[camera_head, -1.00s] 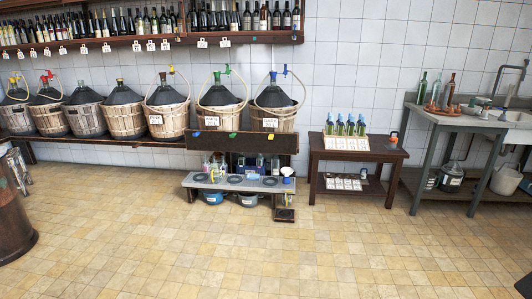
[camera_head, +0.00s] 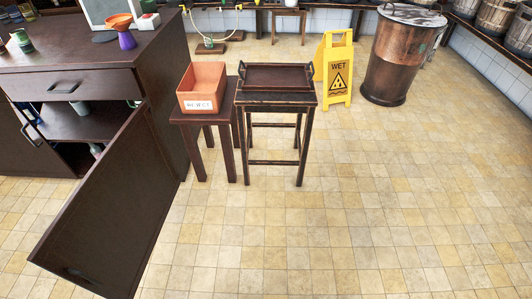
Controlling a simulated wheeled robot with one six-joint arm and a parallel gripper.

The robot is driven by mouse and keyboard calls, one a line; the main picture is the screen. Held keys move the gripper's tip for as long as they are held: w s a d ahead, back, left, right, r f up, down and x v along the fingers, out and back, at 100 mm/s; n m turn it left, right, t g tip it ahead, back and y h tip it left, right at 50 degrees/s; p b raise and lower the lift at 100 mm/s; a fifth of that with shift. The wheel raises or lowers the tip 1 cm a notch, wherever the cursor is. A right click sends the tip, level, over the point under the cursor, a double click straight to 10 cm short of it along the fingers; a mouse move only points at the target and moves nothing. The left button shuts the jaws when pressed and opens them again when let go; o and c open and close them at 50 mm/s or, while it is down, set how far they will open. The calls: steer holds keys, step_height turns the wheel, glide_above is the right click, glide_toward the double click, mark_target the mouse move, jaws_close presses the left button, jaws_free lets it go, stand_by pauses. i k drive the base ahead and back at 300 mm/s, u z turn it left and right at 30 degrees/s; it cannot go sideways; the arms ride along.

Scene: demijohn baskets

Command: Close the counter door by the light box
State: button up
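The dark brown counter (camera_head: 55,55) stands at the left. Its door (camera_head: 118,205) hangs wide open, swung out from the counter's right end over the floor toward me. Behind it the cabinet's inside (camera_head: 85,124) shows, with a shelf and a few small items partly hidden by the door. A pale framed panel (camera_head: 108,10), apparently the light box, stands on the counter top and is cut by the picture's top edge. A drawer with a handle (camera_head: 63,88) is shut above the opening. My gripper is not in view.
Right of the counter stand a small table (camera_head: 190,117) with an orange "REJECT" box (camera_head: 202,88) and a taller stand with a tray (camera_head: 278,77). Behind are a yellow wet-floor sign (camera_head: 337,70) and a wooden barrel (camera_head: 398,55). The tiled floor (camera_head: 350,220) in front is clear.

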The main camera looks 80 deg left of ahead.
mark_target(102, 241)
steer(key=u, duration=3.6)
steer(key=i, duration=0.5)
steer(key=z, duration=0.5)
steer(key=k, duration=0.8)
steer(key=u, duration=0.7)
steer(key=i, duration=0.5)
